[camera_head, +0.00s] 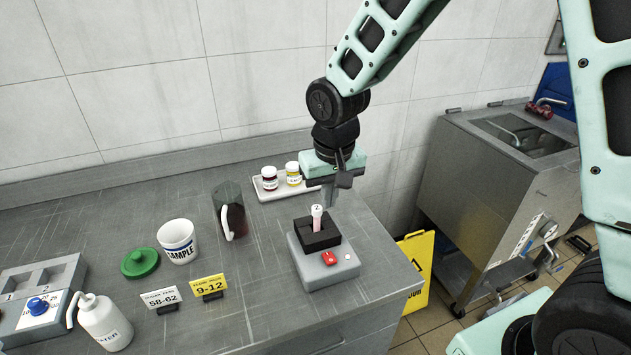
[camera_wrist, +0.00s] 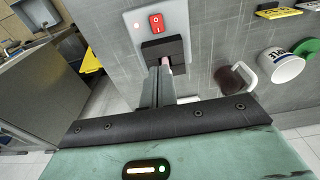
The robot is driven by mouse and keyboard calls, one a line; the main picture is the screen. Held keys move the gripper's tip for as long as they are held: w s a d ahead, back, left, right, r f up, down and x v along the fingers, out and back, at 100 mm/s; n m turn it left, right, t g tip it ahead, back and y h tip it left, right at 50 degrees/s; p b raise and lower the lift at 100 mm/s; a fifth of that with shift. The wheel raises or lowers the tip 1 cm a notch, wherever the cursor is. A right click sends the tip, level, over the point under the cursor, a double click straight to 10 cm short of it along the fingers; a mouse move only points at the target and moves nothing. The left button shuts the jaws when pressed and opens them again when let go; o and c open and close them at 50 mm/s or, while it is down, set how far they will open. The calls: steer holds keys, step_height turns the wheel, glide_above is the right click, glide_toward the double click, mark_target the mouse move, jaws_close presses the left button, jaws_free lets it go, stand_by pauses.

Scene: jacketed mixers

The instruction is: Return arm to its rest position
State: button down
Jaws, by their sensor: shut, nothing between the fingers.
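My gripper (camera_head: 331,203) hangs from my arm above the back of the grey counter (camera_head: 120,215), pointing down, with its fingers shut and empty. Below and in front of it stands a grey device (camera_head: 316,268) with a black block, a red switch and a small pinkish tube (camera_head: 317,218) upright in the block. In the wrist view my gripper (camera_wrist: 165,70) points toward this device (camera_wrist: 160,30), and its fingers partly cover the black block and tube. In the head view the fingertips appear just behind the tube; contact cannot be told.
A white tray (camera_head: 270,193) with two small jars lies behind. A dark pitcher (camera_head: 231,212), a sample cup (camera_head: 177,241), a green lid (camera_head: 140,263), number cards and a water bottle (camera_head: 104,322) stand left. A steel jacketed machine (camera_head: 490,190) and a yellow floor sign (camera_head: 417,262) are right.

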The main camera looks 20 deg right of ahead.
steer(key=s+a+r+n, duration=0.1)
steer(key=s+a+n, duration=0.1)
steer(key=s, duration=0.5)
steer(key=s+a+r+n+b, duration=0.1)
steer(key=s+a+r+n, duration=0.1)
steer(key=s, duration=0.6)
steer(key=s+a+r+n+g, duration=0.1)
steer(key=s+a+n, duration=0.2)
steer(key=s, duration=0.5)
steer(key=shift+s+r+n+y, duration=0.25)
steer(key=shift+r+n+y, duration=0.05)
steer(key=shift+n, duration=0.1)
